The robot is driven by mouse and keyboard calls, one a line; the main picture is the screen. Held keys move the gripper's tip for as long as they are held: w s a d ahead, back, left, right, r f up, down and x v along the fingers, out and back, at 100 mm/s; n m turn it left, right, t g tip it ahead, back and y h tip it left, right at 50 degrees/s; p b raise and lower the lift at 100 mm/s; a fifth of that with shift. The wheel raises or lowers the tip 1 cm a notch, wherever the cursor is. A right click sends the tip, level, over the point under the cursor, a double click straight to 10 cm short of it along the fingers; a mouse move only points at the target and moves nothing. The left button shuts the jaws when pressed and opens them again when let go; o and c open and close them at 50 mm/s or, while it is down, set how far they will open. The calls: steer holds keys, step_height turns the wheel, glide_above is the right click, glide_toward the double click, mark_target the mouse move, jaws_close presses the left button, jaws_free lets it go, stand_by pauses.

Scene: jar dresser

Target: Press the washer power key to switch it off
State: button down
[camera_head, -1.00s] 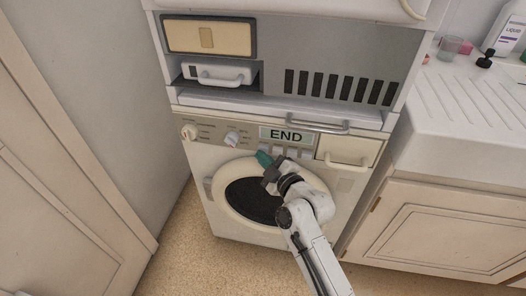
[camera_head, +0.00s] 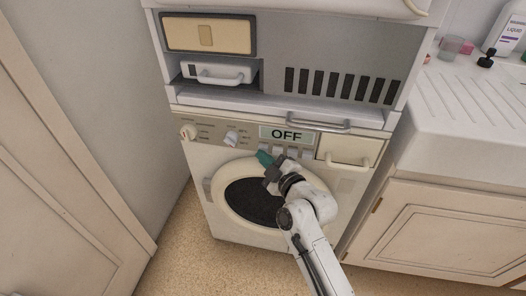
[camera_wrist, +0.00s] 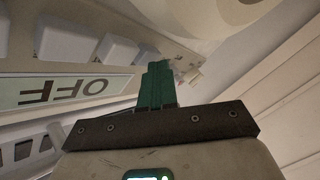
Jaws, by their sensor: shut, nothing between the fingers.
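The washer (camera_head: 200,160) is a white front-loader with a round door. Its display (camera_head: 287,135) reads OFF; the same word shows upside down on the display in the wrist view (camera_wrist: 65,90). A row of pale keys (camera_head: 292,153) lies below the display. Two keys (camera_wrist: 116,49) show clearly in the wrist view. My gripper (camera_head: 263,157) has its green fingers shut and empty, with the tips at the left end of the key row. In the wrist view the fingers (camera_wrist: 157,75) hide the spot at their tips, so I cannot tell whether they touch a key.
Two dials (camera_head: 232,138) sit left of the display, and a detergent drawer (camera_head: 350,150) is at the right. A ledge with a bar handle (camera_head: 318,125) juts out above the panel. A sink counter (camera_head: 475,115) stands at the right.

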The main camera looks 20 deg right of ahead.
steer(key=s+a+p, duration=0.3)
steer(key=s+p, duration=0.1)
steer(key=s, duration=0.1)
steer(key=shift+a, duration=0.3)
stand_by(0.7)
steer(key=s+d+m+g+h+p, duration=0.1)
steer(key=s+d+m+g+p, duration=0.1)
steer(key=s, duration=0.9)
steer(key=s+d+m+g+h+p, duration=0.1)
steer(key=s+d+m+g+p, duration=0.2)
steer(key=s+g, duration=0.5)
steer(key=s+d+m+g+h+p, duration=0.1)
steer(key=s+d+m+g+p, duration=0.2)
steer(key=s, duration=1.1)
steer(key=m+g+p, duration=0.2)
steer(key=m, duration=0.1)
steer(key=shift+s+d+r+m, duration=0.2)
steer(key=shift+s+m, duration=0.1)
steer(key=shift+s, duration=0.1)
